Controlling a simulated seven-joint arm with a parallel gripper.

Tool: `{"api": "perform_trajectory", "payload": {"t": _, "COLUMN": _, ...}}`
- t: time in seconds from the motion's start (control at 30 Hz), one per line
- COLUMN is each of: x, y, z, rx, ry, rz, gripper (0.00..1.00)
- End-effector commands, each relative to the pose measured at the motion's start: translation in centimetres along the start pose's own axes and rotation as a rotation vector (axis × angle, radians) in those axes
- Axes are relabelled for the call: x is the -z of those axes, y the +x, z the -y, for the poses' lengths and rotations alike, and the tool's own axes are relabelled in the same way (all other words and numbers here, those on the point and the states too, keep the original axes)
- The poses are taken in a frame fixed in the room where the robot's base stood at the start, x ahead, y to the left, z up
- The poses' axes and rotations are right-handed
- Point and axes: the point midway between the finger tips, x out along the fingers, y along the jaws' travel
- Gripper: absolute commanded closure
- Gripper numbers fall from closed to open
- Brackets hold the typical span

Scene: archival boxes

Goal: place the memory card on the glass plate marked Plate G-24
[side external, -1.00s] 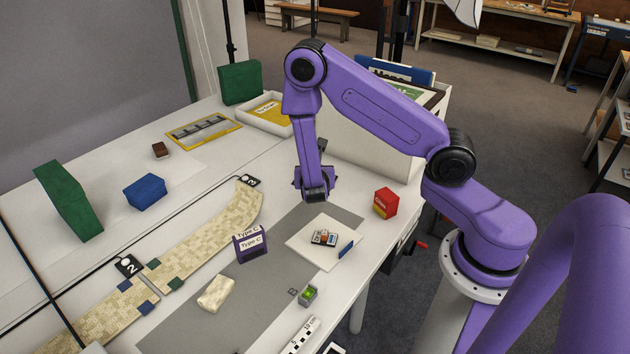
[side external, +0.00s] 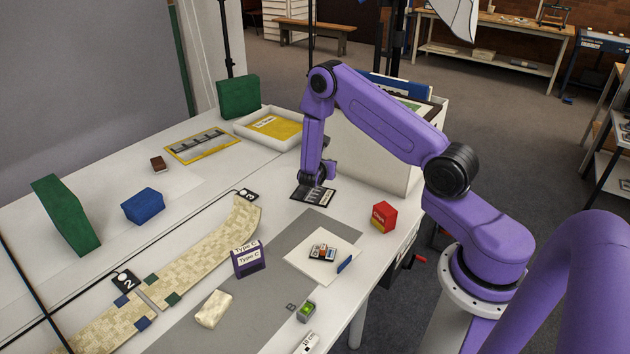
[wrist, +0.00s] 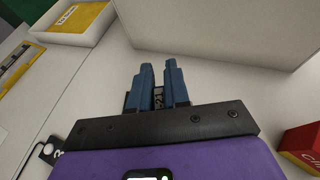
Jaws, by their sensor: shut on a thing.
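A dark flat plate with pale markings (side external: 301,194) lies on the white table at the top end of the grey mat; it appears to be the glass plate, but I cannot read its label. My gripper (side external: 318,186) is right over its back part. In the wrist view, the blue fingers of my gripper (wrist: 158,80) are close together, with the dark plate (wrist: 130,101) behind them. They are shut on the memory card, which is mostly hidden between the fingers. I cannot tell whether the card touches the plate.
A red box (side external: 384,217) stands to the right, and a large pale box (side external: 375,160) behind. A white tray (side external: 290,143) is at back left.

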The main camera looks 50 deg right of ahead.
Motion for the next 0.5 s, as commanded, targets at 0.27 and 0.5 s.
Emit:
{"api": "perform_trajectory", "payload": {"t": 0.27, "x": 2.4, "y": 3.8, "z": -2.3, "rx": 0.001, "ry": 0.001, "rz": -0.001, "gripper": 1.0}}
{"api": "perform_trajectory", "payload": {"t": 0.5, "x": 3.7, "y": 5.7, "z": -3.5, "rx": 0.0, "ry": -0.001, "rz": 0.0, "gripper": 1.0}}
